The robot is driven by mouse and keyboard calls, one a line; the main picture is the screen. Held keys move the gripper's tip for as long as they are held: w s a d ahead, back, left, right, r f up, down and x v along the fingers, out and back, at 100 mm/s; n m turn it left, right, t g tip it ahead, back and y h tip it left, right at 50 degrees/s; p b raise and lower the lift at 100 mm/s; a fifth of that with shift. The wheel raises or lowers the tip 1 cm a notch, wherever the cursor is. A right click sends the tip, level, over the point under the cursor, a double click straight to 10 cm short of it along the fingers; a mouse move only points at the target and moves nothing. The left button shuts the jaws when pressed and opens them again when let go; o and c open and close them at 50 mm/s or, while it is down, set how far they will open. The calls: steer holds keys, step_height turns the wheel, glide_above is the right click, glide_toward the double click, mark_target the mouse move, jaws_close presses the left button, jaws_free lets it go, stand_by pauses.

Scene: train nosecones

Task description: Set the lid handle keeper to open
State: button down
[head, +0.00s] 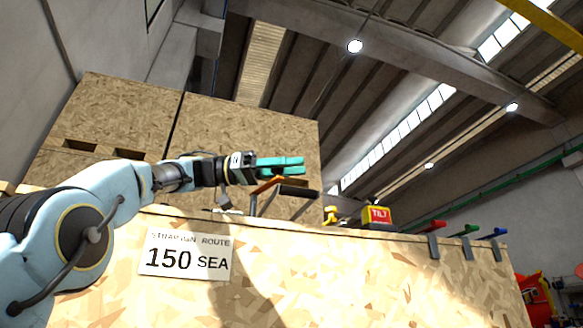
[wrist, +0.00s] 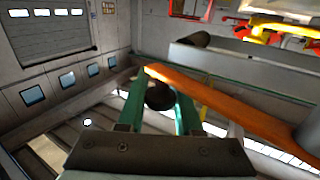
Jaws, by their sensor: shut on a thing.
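My gripper (head: 301,165) has teal fingers and reaches in from the left, above the top edge of the chipboard crate. An orange bar (head: 266,184) with a black grip (head: 298,191) is just below and beside the fingers. In the wrist view the fingers (wrist: 162,80) stand either side of a dark round end, likely the black grip (wrist: 160,96), and are shut on it. The orange bar (wrist: 225,108) runs from the fingertips to the lower right, to a grey cylindrical part. I cannot tell which part is the keeper or its setting.
The chipboard crate (head: 350,262) carries a "150 SEA" label (head: 186,256). A red and yellow TILT indicator (head: 378,215) stands on its top, right of the bar. Red, green and blue handles (head: 468,229) are farther right. Tall chipboard boxes (head: 250,135) stand behind.

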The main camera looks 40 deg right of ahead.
steer(key=c, duration=0.6)
jaws_free()
step_height(320, 180, up, 10)
steer(key=p, duration=0.8)
